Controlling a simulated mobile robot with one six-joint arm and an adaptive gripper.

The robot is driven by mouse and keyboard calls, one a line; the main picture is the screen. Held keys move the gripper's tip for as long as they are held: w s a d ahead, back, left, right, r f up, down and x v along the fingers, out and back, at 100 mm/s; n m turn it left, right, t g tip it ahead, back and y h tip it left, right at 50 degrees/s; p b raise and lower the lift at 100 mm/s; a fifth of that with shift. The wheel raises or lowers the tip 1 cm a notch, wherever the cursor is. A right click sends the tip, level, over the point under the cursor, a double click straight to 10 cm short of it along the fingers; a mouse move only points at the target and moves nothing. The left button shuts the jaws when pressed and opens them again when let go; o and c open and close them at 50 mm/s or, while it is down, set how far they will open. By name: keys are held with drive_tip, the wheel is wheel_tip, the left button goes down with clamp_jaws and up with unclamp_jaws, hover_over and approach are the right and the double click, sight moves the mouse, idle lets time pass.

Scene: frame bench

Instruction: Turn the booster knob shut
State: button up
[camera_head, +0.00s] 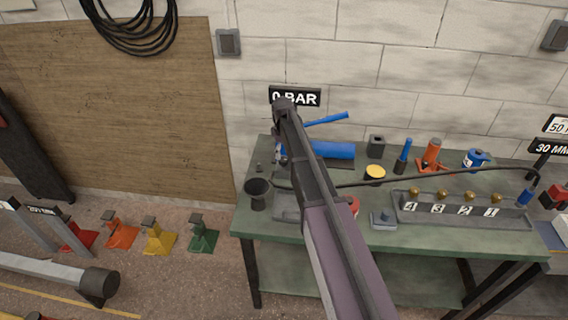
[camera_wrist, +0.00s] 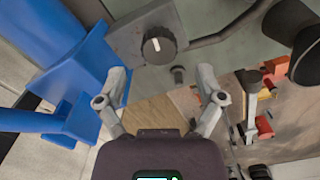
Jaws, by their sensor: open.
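The black booster knob (camera_wrist: 159,46), with a short white pointer mark, sits on a grey block (camera_wrist: 126,42) beside blue pump parts (camera_wrist: 82,62) in the wrist view. The mark points roughly to the top of that picture. My gripper (camera_wrist: 160,78) is open and empty. Its two fingers are spread to either side below the knob and look apart from it. In the head view my arm hides the knob and my fingers. The blue pump cylinder (camera_head: 335,149) and its blue handle (camera_head: 326,119) show right of my arm. A sign (camera_head: 295,97) reads 0 BAR.
A dark cup (camera_head: 258,190) stands at the left of the green bench (camera_head: 300,232); it looms close at upper right in the wrist view (camera_wrist: 306,55). A dark hose (camera_head: 420,177) runs across the bench. A numbered rack (camera_head: 520,220) and an orange jack (camera_head: 431,153) stand right.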

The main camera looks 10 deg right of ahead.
sight(283, 159)
drive_tip(key=shift+f+b, duration=1.6)
drive_tip(key=shift+f, duration=0.3)
drive_tip(key=c, duration=1.1)
drive_tip(key=shift+d, duration=0.15)
drive_tip(key=shift+c, duration=0.2)
